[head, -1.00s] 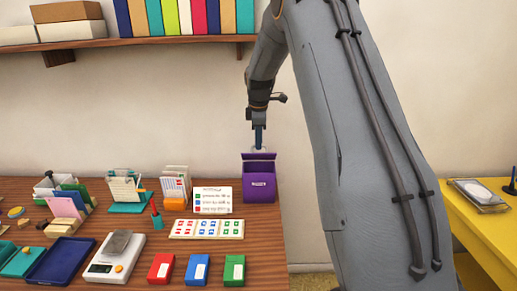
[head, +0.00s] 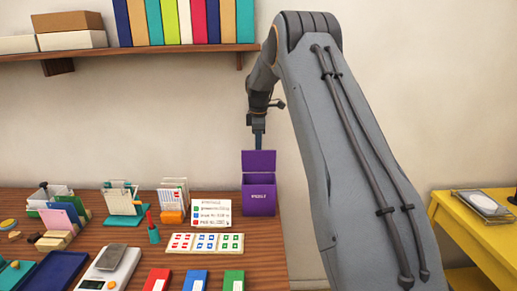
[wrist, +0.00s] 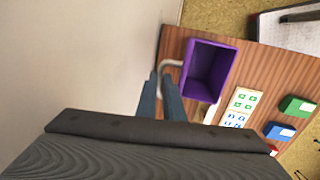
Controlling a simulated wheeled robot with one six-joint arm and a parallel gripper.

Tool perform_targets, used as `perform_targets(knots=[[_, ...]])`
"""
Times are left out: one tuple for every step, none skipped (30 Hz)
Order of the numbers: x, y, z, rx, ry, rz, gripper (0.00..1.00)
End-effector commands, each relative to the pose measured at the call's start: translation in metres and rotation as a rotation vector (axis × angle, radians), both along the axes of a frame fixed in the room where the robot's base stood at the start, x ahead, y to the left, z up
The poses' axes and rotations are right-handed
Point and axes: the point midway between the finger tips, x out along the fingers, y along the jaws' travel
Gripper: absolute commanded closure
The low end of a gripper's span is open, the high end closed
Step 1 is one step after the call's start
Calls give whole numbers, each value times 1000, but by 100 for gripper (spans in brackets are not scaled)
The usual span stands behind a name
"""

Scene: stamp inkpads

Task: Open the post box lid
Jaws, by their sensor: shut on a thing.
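The purple post box (head: 258,200) stands at the right end of the wooden desk. Its purple lid (head: 259,163) stands up at the back of the box, and the mouth is open. In the wrist view I look into the box's hollow inside (wrist: 205,70). My gripper (head: 258,142) points down at the lid's top edge, behind the box. Its blue-grey fingers (wrist: 160,92) are shut on the pale lid handle (wrist: 171,63), which shows on either side of them. The exact grip is partly hidden.
Inkpads (head: 234,281) and a scale (head: 110,266) are at the front. A shelf (head: 150,50) hangs at upper left. A yellow table (head: 470,225) stands at right.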

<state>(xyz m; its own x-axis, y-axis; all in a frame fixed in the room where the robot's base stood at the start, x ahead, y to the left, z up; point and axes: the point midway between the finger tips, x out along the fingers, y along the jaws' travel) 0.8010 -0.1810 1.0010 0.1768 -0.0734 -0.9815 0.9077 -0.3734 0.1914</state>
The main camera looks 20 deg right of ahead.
Motion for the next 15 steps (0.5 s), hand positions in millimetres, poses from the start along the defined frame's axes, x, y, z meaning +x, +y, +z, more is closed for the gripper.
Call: perform_targets(knots=[[0,-1,-2,0,2,-2,100],[1,-1,-1,0,1,-2,100],[1,-1,-1,0,1,-3,100],[1,-1,-1,0,0,-3,100],[1,-2,-1,1,0,-3,100],[1,-2,0,0,-1,-3,100],[2,-2,0,0,-1,-3,100],[2,-2,0,0,-2,-3,100],[2,-2,1,0,-2,-3,100],[2,-2,1,-1,-3,-3,100],[2,-2,1,-1,-3,-3,100],[2,-2,1,-1,-4,-3,100],[2,-2,2,-1,-4,-3,100],[2,-2,2,-1,-5,-3,100],[2,-2,2,-1,-5,-4,91]])
